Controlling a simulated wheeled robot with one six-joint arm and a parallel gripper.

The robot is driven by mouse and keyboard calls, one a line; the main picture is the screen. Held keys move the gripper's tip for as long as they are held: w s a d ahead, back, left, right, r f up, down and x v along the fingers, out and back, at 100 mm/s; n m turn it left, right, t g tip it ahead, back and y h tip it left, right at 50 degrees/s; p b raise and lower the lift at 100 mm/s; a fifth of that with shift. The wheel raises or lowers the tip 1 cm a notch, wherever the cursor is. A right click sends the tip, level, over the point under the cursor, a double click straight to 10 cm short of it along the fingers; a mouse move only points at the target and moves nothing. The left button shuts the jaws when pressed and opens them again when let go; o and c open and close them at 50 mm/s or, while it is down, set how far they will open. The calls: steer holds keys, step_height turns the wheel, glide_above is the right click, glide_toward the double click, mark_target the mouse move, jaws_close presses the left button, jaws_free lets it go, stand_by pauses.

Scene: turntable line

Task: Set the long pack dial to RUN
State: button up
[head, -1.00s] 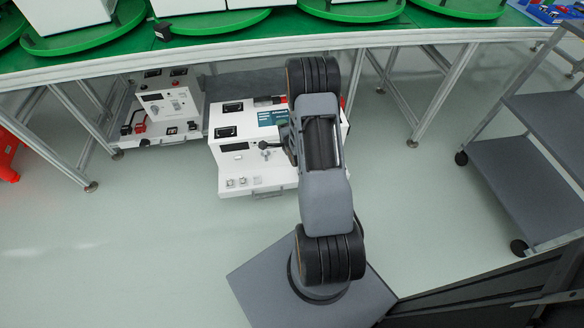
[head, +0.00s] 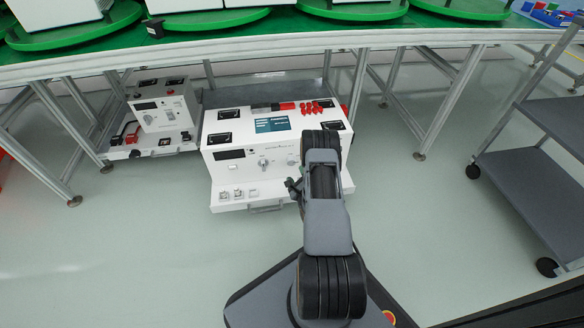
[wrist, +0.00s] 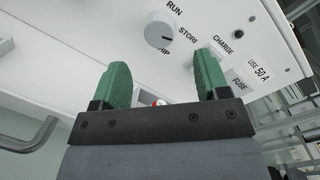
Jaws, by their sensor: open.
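The long pack (head: 225,172) is a wide white box with a tray-like front ledge, standing on the floor in front of the table frame. Its round dial (head: 263,163) is on the front face. In the wrist view the white dial (wrist: 158,30) shows a dark pointer mark on its right side, toward the STORE and SHIP lettering. RUN is printed above it. My gripper (wrist: 163,82) is open and empty, with two green fingers apart. The dial lies beyond the fingertips, not touched. In the head view my gripper (head: 292,187) is small and partly hidden by my arm, right of the dial.
A smaller white unit (head: 160,110) with its own dial and ledge stands to the left. Red parts (head: 312,106) lie on the long pack's top. Table legs stand behind, and a grey shelf cart (head: 545,180) is at right. The floor in front is clear.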

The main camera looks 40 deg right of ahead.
mark_target(292, 163)
steer(key=b+x, duration=0.2)
steer(key=x, duration=0.5)
steer(key=c, duration=0.9)
